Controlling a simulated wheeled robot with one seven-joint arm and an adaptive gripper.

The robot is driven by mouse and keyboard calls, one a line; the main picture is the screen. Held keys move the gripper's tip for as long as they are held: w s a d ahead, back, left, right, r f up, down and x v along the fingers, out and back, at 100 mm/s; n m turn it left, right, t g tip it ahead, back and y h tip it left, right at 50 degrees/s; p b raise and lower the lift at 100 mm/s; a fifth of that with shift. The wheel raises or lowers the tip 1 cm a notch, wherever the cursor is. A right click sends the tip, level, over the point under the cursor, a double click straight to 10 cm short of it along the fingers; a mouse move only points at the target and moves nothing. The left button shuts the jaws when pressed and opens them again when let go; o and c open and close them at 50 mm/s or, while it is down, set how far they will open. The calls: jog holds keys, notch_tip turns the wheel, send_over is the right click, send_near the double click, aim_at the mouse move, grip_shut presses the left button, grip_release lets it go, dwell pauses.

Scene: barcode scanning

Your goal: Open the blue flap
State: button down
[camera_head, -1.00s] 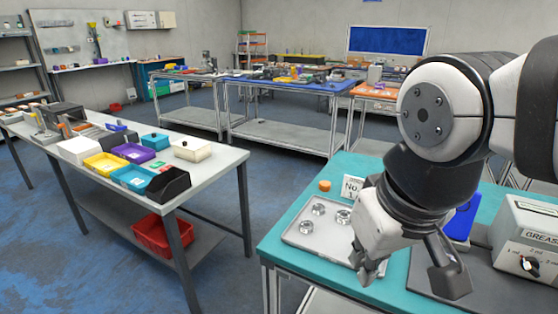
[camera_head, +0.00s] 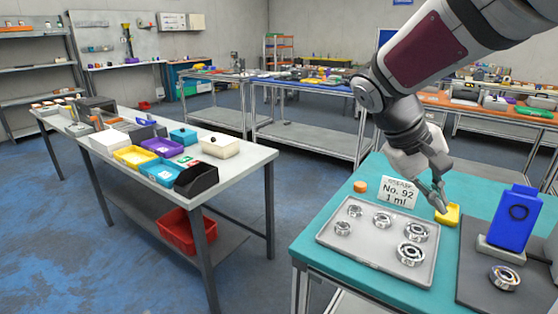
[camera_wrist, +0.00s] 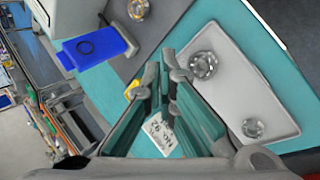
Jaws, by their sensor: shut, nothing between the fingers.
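The blue flap (camera_head: 516,220) stands upright above a grey base on a dark mat at the right of the teal table. It has a dark ring on its face. In the wrist view the blue flap (camera_wrist: 95,46) lies at the upper left, apart from the fingers. My gripper (camera_head: 441,206) hangs over the back of the table, left of the flap, close to a small yellow object (camera_head: 452,214). In the wrist view my gripper (camera_wrist: 165,70) has its fingertips together with nothing held. The gripper hides part of the yellow object.
A grey tray (camera_head: 375,243) with several bearings lies left of the mat (camera_head: 476,291). Another bearing (camera_head: 505,278) is in front of the flap. A sign (camera_head: 398,194) and an orange cylinder (camera_head: 360,187) stand behind the tray. A white table (camera_head: 235,172) with bins is at left.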

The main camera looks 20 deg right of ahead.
jog(key=w+d+f+g+h+b, duration=0.1)
jog(key=w+d+f+g+h, duration=0.2)
jog(key=d, duration=0.5)
jog(key=w+d+f+g+h+b, duration=0.1)
jog(key=w+d+f+h+b, duration=0.1)
jog(key=w+d, duration=0.45)
jog(key=w+d+f+g+h+b, duration=0.1)
jog(key=w+d+f+g+h, duration=0.15)
jog(key=d, duration=0.65)
jog(key=x, duration=1.1)
jog(key=shift+m+h, duration=0.25)
jog(key=shift+m, duration=0.15)
jog(key=shift+s+a+r, duration=0.2)
jog(key=shift+s+a, duration=0.35)
jog(key=shift+a, duration=0.35)
jog(key=shift+s+a+r, duration=0.25)
jog(key=shift+s+a, duration=0.3)
jog(key=shift+a, duration=0.35)
